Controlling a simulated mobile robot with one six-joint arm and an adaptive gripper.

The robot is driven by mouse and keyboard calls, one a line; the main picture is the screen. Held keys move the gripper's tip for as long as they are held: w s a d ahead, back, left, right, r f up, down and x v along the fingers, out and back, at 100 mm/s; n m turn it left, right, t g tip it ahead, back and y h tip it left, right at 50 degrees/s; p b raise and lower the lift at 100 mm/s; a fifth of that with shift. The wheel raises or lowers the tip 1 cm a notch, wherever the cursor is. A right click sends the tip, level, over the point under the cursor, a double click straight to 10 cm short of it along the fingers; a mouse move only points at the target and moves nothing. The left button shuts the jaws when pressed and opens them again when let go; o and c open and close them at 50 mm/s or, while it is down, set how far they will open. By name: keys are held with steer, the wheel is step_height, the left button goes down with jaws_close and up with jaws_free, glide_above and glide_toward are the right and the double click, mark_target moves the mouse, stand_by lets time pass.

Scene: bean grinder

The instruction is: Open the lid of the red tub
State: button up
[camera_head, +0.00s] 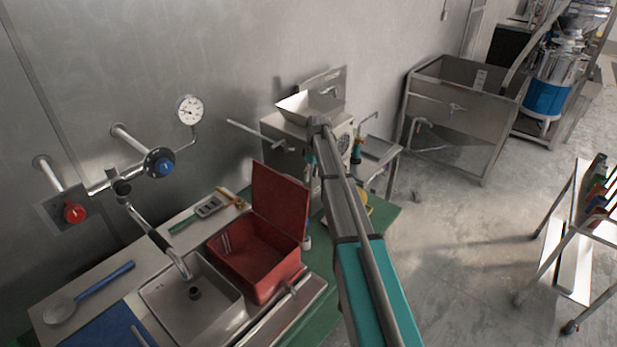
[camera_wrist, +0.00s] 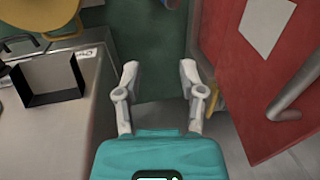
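The red tub (camera_head: 262,268) sits on the counter beside the sink in the head view. Its red lid (camera_head: 280,203) stands up open, roughly upright at the tub's far edge, and the inside of the tub shows. In the wrist view the lid (camera_wrist: 232,75) is a large red panel on the right, with a grey bar handle (camera_wrist: 296,98) and a pale label. My gripper (camera_wrist: 160,74) has its two fingers spread with nothing between them. It is to the left of the lid and apart from the handle. In the head view my arm mostly hides the gripper.
The sink (camera_head: 192,300) with its faucet is left of the tub. A machine with a metal hopper (camera_head: 310,105) stands behind my arm. A yellow round object (camera_wrist: 38,18) and a dark square opening (camera_wrist: 50,80) are left in the wrist view.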

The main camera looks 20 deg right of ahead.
steer(key=w+d+f+b, duration=0.2)
steer(key=w+d, duration=0.1)
steer(key=d, duration=0.2)
steer(key=shift+w+f, duration=0.15)
stand_by(0.8)
stand_by(0.6)
